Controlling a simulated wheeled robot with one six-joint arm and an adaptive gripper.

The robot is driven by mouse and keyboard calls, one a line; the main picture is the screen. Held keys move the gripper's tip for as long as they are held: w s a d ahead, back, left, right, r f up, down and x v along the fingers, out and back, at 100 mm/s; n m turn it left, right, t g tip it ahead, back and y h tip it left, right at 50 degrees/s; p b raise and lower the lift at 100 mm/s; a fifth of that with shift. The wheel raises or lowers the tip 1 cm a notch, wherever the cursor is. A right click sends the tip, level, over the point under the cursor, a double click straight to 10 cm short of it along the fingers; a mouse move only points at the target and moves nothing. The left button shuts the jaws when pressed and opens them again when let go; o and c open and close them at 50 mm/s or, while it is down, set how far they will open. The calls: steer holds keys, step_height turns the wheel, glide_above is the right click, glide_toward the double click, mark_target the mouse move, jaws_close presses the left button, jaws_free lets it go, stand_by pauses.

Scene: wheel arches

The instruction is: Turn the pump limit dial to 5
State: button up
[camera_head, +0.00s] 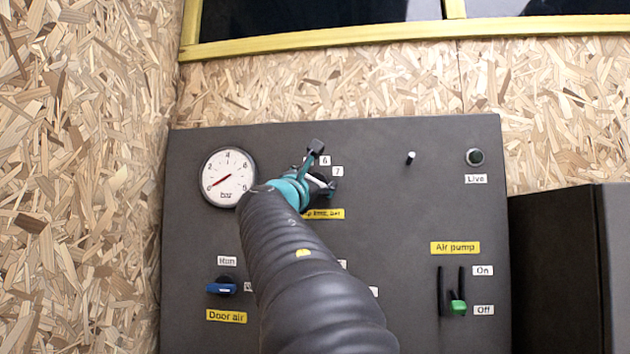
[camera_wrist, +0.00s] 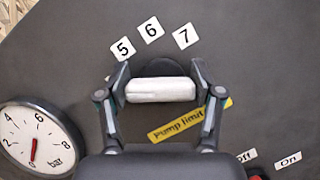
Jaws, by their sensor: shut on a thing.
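The pump limit dial (camera_wrist: 170,68) is a black round knob with a white bar grip (camera_wrist: 160,90) across its front. Number tags 5 (camera_wrist: 122,48), 6 (camera_wrist: 151,29) and 7 (camera_wrist: 184,37) arc above it in the wrist view. The yellow pump limit label (camera_wrist: 185,121) lies below it. My gripper (camera_wrist: 161,84) is shut on the white bar, one finger at each end. No pointer mark shows, so I cannot tell the dial's setting. In the head view my gripper (camera_head: 322,168) and arm hide most of the dial; tags 6 and 7 show beside it.
A pressure gauge (camera_head: 228,177) sits left of the dial, its red needle near the low end. A blue door air knob (camera_head: 222,287) is lower left. The green air pump switch (camera_head: 457,307) is at Off. A short white-tipped peg (camera_head: 410,157) and the Live lamp (camera_head: 475,157) are upper right.

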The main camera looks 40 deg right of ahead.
steer(key=shift+m, duration=0.5)
steer(key=m+g, duration=0.1)
steer(key=m, duration=0.1)
steer(key=m+g, duration=0.1)
steer(key=m, duration=0.2)
steer(key=shift+s+g+p, duration=0.1)
steer(key=shift+g+p, duration=0.2)
steer(key=shift+g, duration=0.1)
steer(key=shift+d+f+m+g+p, duration=0.1)
steer(key=shift+m+g+p, duration=0.4)
steer(key=shift+m, duration=1.3)
steer(key=o, duration=1.2)
steer(key=shift+c, duration=0.2)
steer(key=shift+s, duration=0.1)
steer(key=v, duration=1.2)
steer(key=shift+r, duration=0.3)
